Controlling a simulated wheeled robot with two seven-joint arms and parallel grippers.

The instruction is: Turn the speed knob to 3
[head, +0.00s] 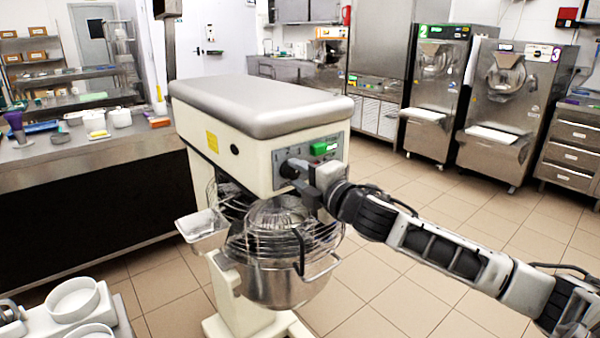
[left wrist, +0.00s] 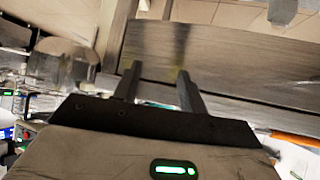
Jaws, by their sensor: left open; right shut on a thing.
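A cream stand mixer (head: 250,115) with a grey top stands in the middle of the head view. Its side control panel (head: 338,142) carries a green switch (head: 324,148). The speed knob is mostly hidden by my right gripper (head: 295,169), which reaches in from the right and is shut on it at the left part of the panel.
A steel bowl (head: 280,288) with a wire guard hangs under the mixer head. A counter (head: 60,155) with containers stands at the left. White round dishes (head: 72,298) sit at the lower left. Steel freezers (head: 505,110) stand at the back right. Tiled floor is clear between.

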